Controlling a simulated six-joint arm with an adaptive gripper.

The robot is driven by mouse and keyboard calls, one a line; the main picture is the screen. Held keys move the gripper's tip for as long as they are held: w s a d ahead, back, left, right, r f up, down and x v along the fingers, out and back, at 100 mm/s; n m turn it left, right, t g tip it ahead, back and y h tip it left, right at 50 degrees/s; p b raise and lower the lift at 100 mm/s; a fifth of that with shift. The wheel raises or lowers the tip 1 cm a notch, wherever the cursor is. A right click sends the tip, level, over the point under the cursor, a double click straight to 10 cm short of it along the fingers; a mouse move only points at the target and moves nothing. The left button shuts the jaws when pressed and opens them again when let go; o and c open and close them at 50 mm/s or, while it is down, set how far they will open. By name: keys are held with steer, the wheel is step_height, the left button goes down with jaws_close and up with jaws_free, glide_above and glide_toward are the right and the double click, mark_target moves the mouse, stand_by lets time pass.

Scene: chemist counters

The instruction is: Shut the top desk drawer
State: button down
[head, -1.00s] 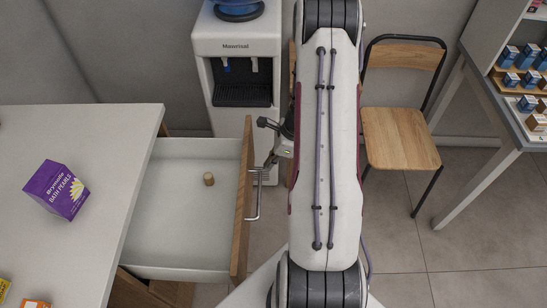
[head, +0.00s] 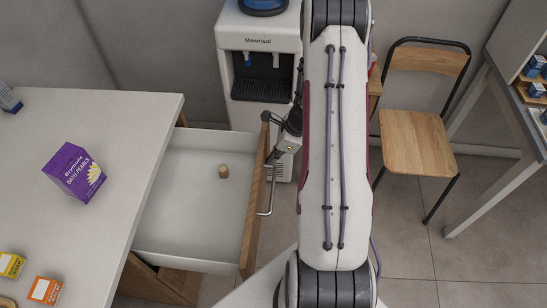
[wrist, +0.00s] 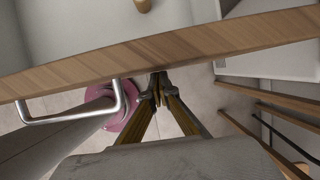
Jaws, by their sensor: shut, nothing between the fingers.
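The top desk drawer (head: 195,233) stands open, pulled out to the right of the white desk, with a pale inside and a wooden front (head: 253,215). The wrist view shows the top edge of this front (wrist: 200,42) running across the picture. Its metal handle (head: 270,192) is on the outer face; it also shows in the wrist view (wrist: 75,115). My gripper (head: 270,162) is shut and empty, on the outer side of the front. In the wrist view its fingertips (wrist: 158,78) are at the front, right of the handle; contact is hard to tell.
A small cork-like piece (head: 223,171) lies in the drawer. A purple box (head: 74,173), a yellow box (head: 10,265) and an orange box (head: 45,290) are on the desk. A water dispenser (head: 258,60) stands behind, a wooden chair (head: 415,140) to the right.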

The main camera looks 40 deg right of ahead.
steer(key=w+a, duration=2)
steer(key=shift+w+a, duration=0.3)
steer(key=shift+w+a+r, duration=0.1)
steer(key=s+d+r, duration=0.6)
steer(key=r, duration=0.3)
stand_by(0.6)
stand_by(0.7)
